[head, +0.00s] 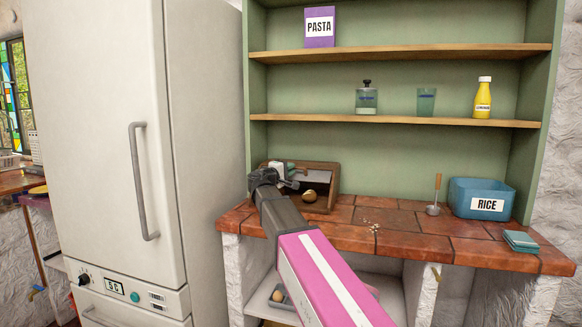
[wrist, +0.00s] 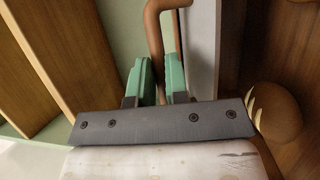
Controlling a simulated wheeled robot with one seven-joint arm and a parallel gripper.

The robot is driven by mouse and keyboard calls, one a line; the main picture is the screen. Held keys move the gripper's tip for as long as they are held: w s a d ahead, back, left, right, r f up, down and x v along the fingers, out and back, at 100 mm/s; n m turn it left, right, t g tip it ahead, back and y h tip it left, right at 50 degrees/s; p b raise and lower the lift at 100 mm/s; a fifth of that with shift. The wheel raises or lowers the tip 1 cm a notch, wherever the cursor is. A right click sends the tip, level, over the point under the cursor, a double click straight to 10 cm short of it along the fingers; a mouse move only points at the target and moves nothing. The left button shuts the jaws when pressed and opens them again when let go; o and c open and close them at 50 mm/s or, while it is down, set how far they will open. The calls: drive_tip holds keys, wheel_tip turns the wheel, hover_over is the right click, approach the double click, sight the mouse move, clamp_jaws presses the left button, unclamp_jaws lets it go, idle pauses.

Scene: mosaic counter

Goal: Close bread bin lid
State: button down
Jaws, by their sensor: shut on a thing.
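The bread bin (head: 332,188) is a wooden box at the back left of the brick counter, beside the fridge. Its front is open, and a bread roll (head: 309,196) shows inside; bread also shows at the right in the wrist view (wrist: 272,112). A pale grey panel, seemingly the lid (wrist: 202,50), stands beside my fingers with a curved brown handle (wrist: 154,35) along it. My gripper (head: 289,172) is at the bin's upper left. Its green fingers (wrist: 161,82) are shut on the handle. My gripper and arm hide part of the bin's left side.
The white fridge (head: 110,130) stands close on the left. Shelves (head: 400,52) rise behind the counter. Crumbs (head: 374,227), a ladle-like utensil (head: 435,200), a blue rice box (head: 481,190) and a teal stack (head: 521,241) lie to the right. The counter between is mostly clear.

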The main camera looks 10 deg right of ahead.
drive_tip(key=s+a+f, duration=0.1)
drive_tip(key=s+f, duration=0.2)
drive_tip(key=f, duration=0.2)
drive_tip(key=s+a+f, duration=0.1)
drive_tip(key=s+f, duration=0.1)
drive_tip(key=shift+s+a+f, duration=0.2)
drive_tip(key=shift+s+a, duration=0.1)
drive_tip(key=shift+a, duration=0.05)
drive_tip(key=shift+s+a+f, duration=0.15)
drive_tip(key=shift+s+f, duration=0.05)
drive_tip(key=shift+f, duration=0.8)
drive_tip(key=c, duration=1.1)
unclamp_jaws()
drive_tip(key=shift+s+a, duration=0.15)
drive_tip(key=shift+s, duration=0.1)
drive_tip(key=v, duration=1)
drive_tip(key=shift+a, duration=0.1)
